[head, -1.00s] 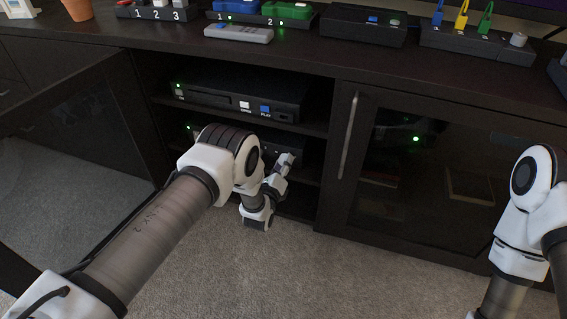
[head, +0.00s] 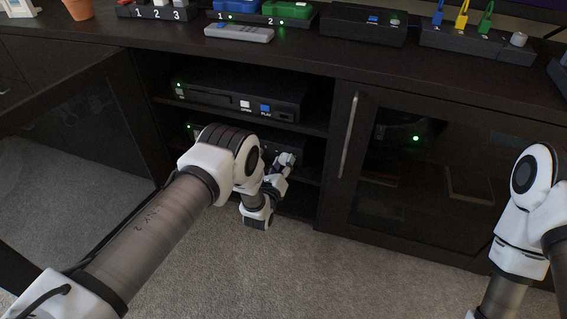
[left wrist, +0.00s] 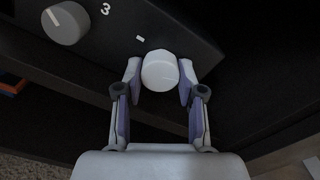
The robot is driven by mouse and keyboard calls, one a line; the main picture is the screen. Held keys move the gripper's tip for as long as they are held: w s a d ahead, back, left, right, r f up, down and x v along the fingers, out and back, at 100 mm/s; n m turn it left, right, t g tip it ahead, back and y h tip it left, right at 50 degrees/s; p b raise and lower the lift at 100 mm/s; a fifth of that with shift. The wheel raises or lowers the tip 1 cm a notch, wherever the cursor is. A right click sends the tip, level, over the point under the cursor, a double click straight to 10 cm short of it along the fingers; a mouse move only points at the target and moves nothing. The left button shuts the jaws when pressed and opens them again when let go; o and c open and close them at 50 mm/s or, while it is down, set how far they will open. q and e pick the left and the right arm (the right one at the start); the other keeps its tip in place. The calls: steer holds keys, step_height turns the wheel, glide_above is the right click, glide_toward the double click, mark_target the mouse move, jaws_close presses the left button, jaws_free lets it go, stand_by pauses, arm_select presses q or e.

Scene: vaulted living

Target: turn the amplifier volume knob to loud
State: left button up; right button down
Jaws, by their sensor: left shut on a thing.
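The amplifier (head: 292,143) is a dark unit on the lower open shelf, with a green light at its left; my arm hides much of its front. In the left wrist view its dark front panel (left wrist: 195,38) carries a pale round knob (left wrist: 160,72) near the end, with a small white tick beside it. My left gripper (left wrist: 160,80) is shut on this knob, one finger on each side. No pointer mark shows on the knob. A second, grey knob (left wrist: 65,23) with a white line sits beside a "3". In the head view my left gripper (head: 286,160) is at the amplifier's front.
A player (head: 230,92) stands on the shelf above. A glass door (head: 80,140) is open at left; another glass door (head: 430,160) is shut at right. Switch boxes and a remote (head: 238,33) lie on the cabinet top. The carpet (head: 330,275) in front is clear.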

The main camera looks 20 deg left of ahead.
arm_select(q)
steer(key=o, duration=1.1)
steer(key=shift+o, duration=0.2)
steer(key=s, duration=1.2)
steer(key=shift+a, duration=0.2)
